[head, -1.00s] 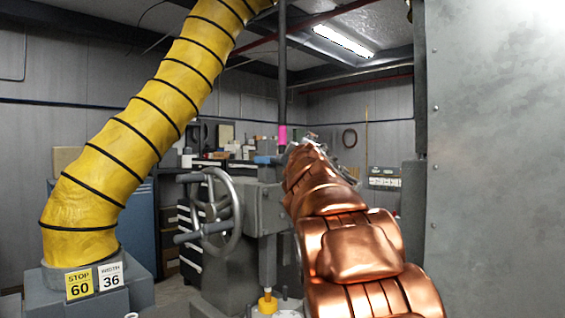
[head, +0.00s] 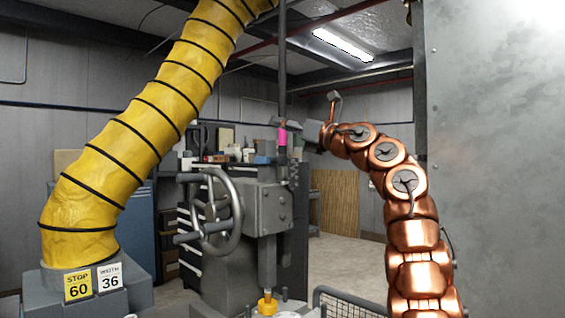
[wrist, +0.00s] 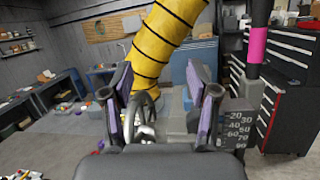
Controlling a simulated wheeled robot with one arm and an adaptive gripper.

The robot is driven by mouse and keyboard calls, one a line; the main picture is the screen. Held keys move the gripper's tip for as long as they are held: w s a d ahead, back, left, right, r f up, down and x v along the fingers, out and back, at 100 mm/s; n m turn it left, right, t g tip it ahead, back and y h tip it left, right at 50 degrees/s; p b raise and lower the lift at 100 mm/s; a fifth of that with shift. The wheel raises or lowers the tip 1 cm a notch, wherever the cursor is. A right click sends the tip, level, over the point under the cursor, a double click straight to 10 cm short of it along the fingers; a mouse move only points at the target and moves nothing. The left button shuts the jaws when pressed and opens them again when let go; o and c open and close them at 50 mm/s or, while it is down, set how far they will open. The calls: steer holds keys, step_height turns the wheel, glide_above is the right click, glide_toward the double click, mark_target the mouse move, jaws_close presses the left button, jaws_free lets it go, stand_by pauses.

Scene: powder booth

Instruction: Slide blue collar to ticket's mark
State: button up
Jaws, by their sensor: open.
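My gripper (head: 286,123) is raised near the dark upright pole, just above its pink band (head: 282,138). In the wrist view, my gripper (wrist: 160,78) is open, its purple-padded fingers apart with nothing between them. The pole with its pink band (wrist: 257,45) stands to the right of the fingers there. The ticket has a yellow STOP 60 card (head: 78,285) and a white WIDTH 36 card (head: 109,278). A numbered scale (wrist: 239,129) shows at lower right in the wrist view. A small blue shape (head: 262,159) shows behind the machine; I cannot tell whether it is the collar.
A grey machine with a handwheel (head: 212,214) stands below my gripper. A yellow hose (head: 130,135) rises at left. A large grey panel (head: 500,160) fills the right. Drawer cabinets (wrist: 290,75) stand behind the pole.

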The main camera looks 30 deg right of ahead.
mark_target(285, 159)
steer(key=s+d+f+n+g+h, duration=0.2)
steer(key=d+f, duration=0.2)
steer(key=f, duration=0.5)
steer(key=p+x, duration=0.1)
steer(key=x, duration=0.1)
steer(key=p+x, duration=0.1)
steer(key=x, duration=0.1)
steer(key=p+x, duration=0.1)
steer(key=x, duration=0.2)
steer(key=shift+d, duration=0.3)
steer(key=shift+w+a, duration=0.1)
steer(key=shift+w, duration=0.3)
jaws_close()
